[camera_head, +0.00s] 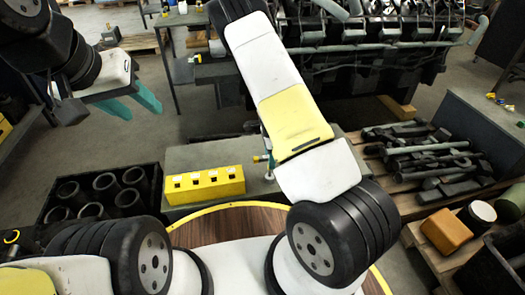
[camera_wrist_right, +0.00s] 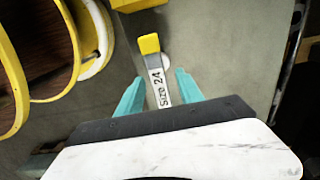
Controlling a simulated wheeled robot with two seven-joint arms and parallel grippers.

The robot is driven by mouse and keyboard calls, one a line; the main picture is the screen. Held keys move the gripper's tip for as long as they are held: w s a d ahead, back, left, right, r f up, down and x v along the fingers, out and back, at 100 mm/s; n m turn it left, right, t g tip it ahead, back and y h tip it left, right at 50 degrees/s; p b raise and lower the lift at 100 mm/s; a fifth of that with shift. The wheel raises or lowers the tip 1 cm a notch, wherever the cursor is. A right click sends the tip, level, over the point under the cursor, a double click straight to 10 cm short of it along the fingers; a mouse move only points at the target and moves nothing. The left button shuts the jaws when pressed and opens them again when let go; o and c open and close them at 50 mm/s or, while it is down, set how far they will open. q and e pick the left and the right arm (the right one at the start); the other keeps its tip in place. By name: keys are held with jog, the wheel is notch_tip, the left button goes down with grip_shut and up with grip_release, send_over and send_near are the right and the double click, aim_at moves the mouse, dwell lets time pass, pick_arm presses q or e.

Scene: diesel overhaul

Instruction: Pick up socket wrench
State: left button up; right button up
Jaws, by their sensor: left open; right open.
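A tool, which looks like the socket wrench, shows in the right wrist view as a pale handle (camera_wrist_right: 158,84) marked "Size 24" with a yellow end (camera_wrist_right: 149,43). My right gripper (camera_wrist_right: 160,76) is open, with one teal finger on each side of the handle and gaps between. The lower part of the tool is hidden behind the gripper body. Whether it lies on the grey surface or stands up from it, I cannot tell. My left gripper (camera_head: 143,111) is open and empty at the upper left in the head view, where my right arm hides most of the right gripper.
A yellow block with several holes (camera_head: 204,185) stands on a grey table. A black crate of cylinders (camera_head: 152,172) is left of it. A large engine (camera_head: 375,70) is behind. A pallet of metal parts (camera_head: 405,190) and an orange box (camera_head: 446,231) are at right.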

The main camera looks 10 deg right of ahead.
aim_at(270, 176)
jog(key=shift+f, duration=1.5)
grip_shut()
jog(key=shift+w, duration=0.1)
